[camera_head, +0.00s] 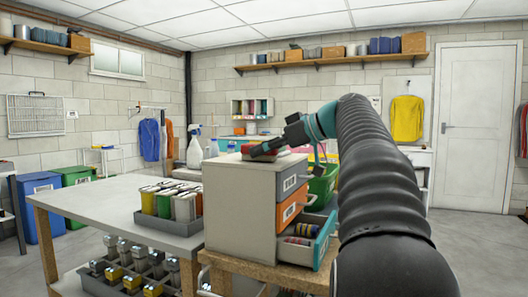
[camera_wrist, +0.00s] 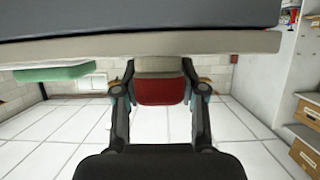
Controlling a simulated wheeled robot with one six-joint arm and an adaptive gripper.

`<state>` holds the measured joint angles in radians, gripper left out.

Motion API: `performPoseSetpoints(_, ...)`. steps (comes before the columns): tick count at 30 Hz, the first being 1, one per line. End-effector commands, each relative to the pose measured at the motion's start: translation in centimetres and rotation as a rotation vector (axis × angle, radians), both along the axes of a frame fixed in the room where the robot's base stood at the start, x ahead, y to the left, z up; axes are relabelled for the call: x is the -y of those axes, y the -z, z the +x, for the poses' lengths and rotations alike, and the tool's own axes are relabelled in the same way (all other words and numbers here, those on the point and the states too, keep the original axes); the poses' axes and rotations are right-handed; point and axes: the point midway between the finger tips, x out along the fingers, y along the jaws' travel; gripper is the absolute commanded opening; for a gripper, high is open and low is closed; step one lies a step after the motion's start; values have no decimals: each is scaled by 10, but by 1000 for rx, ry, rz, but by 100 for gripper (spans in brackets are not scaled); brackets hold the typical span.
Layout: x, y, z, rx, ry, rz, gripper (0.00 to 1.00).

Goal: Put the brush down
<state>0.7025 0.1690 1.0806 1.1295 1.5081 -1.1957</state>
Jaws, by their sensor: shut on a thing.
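The brush, with a red part (camera_wrist: 162,92), is between the two fingers of my gripper (camera_wrist: 160,82) in the wrist view, and my gripper is shut on it. In the head view my gripper (camera_head: 272,146) reaches leftward over the top of a small drawer cabinet (camera_head: 238,205). The brush shows there as a small dark and red shape (camera_head: 262,154) at the cabinet top. I cannot tell whether the brush touches that top. The fingers hide part of the brush.
An open lower drawer (camera_head: 312,246) with colored items juts out on the cabinet's right. A green bin (camera_head: 322,186) is behind it. Left is a table (camera_head: 105,208) with several cans in a tray; a spray bottle (camera_head: 194,148) stands behind. The table's left part is clear.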

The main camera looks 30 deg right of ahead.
Motion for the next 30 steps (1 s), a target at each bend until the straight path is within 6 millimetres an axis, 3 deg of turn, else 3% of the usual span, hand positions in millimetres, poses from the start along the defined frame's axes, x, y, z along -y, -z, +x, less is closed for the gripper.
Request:
performPoseSetpoints(10,0,5,0,0,0,0,6)
performPoseSetpoints(11,0,4,0,0,0,0,46)
performPoseSetpoints(13,0,3,0,0,0,0,63)
performPoseSetpoints(14,0,3,0,0,0,0,66)
performPoseSetpoints(26,0,-4,0,0,0,0,66)
performPoseSetpoints(30,13,-9,-15,1,3,0,66)
